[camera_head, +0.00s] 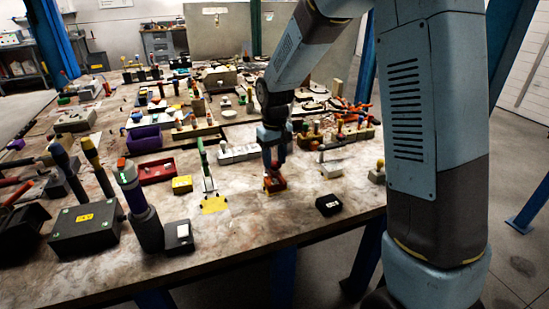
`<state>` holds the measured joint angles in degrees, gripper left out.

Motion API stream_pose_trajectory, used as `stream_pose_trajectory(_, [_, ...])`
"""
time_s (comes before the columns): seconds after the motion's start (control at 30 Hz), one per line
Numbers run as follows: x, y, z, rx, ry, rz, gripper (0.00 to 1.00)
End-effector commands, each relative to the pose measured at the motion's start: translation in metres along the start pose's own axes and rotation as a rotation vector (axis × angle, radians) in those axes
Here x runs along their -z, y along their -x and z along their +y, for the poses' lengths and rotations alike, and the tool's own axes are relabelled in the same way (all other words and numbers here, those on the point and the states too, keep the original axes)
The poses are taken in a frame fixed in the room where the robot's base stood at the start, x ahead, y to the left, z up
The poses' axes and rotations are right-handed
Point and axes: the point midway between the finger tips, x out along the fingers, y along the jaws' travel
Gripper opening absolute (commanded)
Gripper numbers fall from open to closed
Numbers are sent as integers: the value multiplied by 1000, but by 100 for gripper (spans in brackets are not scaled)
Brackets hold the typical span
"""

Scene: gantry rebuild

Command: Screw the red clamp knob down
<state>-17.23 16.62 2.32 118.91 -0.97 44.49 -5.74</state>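My arm reaches down from the upper right, and my gripper (274,165) points down near the middle of the bench. Right below its fingertips is a small red block-like piece (275,184) on an orange-yellow patch near the bench's front edge. The red clamp knob itself is too small and too covered by the fingers to pick out surely. The fingers touch or nearly touch the red piece's top. I cannot tell whether they are closed on anything.
The bench (250,232) is crowded. A green-topped upright tool (206,168) stands left of my gripper, a white block (331,171) right. A black box (328,204) lies at front right. Tall dark tools and a black case (88,229) fill the left. Bare bench shows in front.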

Motion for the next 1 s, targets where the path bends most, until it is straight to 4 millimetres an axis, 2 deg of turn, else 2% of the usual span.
stream_pose_trajectory(0.03, [0,0,0,0,1,0,31])
stream_pose_trajectory(0.23, [0,0,-1,0,1,0,12])
stream_pose_trajectory(0.4, [0,0,-1,1,-31,0,12])
stream_pose_trajectory(0.8, [0,0,0,0,-334,0,12])
stream_pose_trajectory(1.0, [0,0,0,1,-384,1,12])
